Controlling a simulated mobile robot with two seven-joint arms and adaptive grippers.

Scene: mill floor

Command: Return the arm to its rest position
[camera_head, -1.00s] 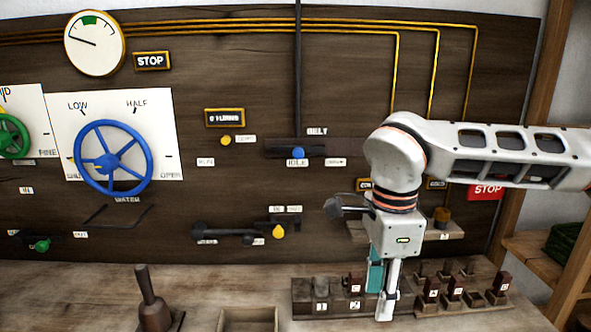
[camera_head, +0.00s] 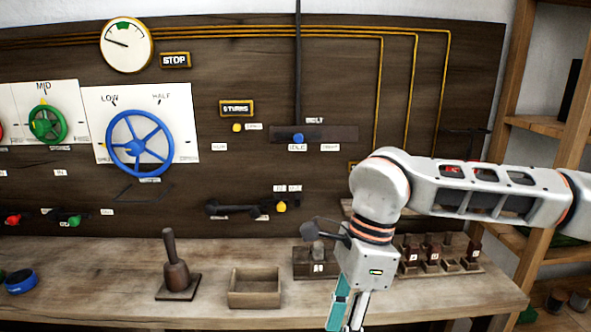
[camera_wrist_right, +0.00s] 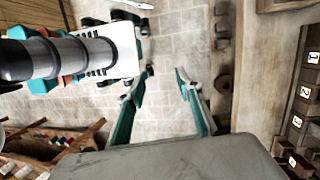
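My right arm comes in from the right in the head view, bent at a white and grey joint. Its gripper (camera_head: 347,318) points down in front of the bench (camera_head: 205,292), its fingertips close to the bottom of the picture. In the right wrist view the two teal and grey fingers (camera_wrist_right: 165,78) stand apart, with only pale tiled floor between them. The right gripper is open and empty. My left gripper shows in neither view.
The bench carries a bell-shaped wooden-handled tool (camera_head: 176,272), an open wooden box (camera_head: 254,290) and rows of small numbered blocks (camera_head: 432,257). A panel (camera_head: 340,85) with a blue wheel (camera_head: 139,144) stands behind. Wooden shelves (camera_head: 520,120) are at the right.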

